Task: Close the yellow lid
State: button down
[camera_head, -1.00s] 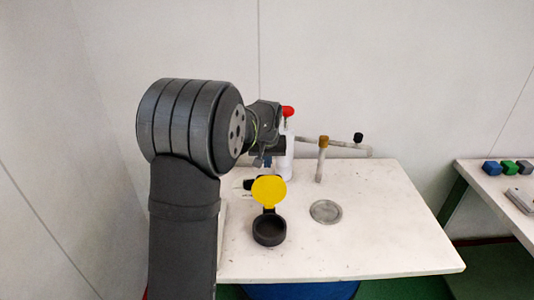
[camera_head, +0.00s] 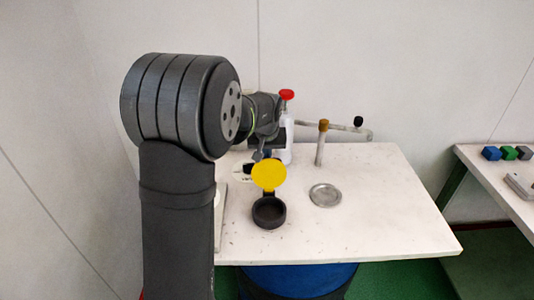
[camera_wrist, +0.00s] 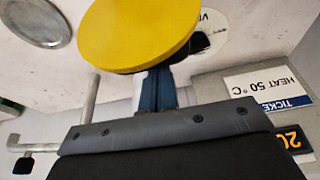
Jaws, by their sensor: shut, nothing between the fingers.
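The yellow lid (camera_head: 269,175) stands raised on its hinge above the back of a round dark cup (camera_head: 268,212) on the white table. The cup's opening shows uncovered. In the wrist view the lid (camera_wrist: 140,32) fills the upper middle. My gripper (camera_head: 259,156) is just behind the lid in the head view. Its shut, empty fingers (camera_wrist: 157,88) show in the wrist view, partly hidden by the lid's lower edge. I cannot tell whether the fingertips touch the lid.
A white bottle with a red cap (camera_head: 287,96) stands behind my gripper. A post with a sideways arm (camera_head: 320,145) stands to its right. A round metal disc (camera_head: 325,195) lies right of the cup. The table's front right is clear.

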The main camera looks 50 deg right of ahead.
aim_at(267, 166)
jog(key=shift+s, duration=0.1)
jog(key=shift+s+a+r+t+h, duration=0.4)
jog(key=shift+s+a+t+h, duration=0.1)
jog(key=shift+a, duration=0.05)
jog(key=shift+t+h, duration=0.6)
jog(key=s+a, duration=0.2)
jog(key=s+a+r, duration=0.1)
jog(key=shift+s+a, duration=0.35)
jog(key=shift+a, duration=0.05)
jog(key=s+a+f, duration=0.5)
jog(key=s+a, duration=0.1)
jog(key=shift+s+a, duration=0.2)
jog(key=shift+s, duration=0.05)
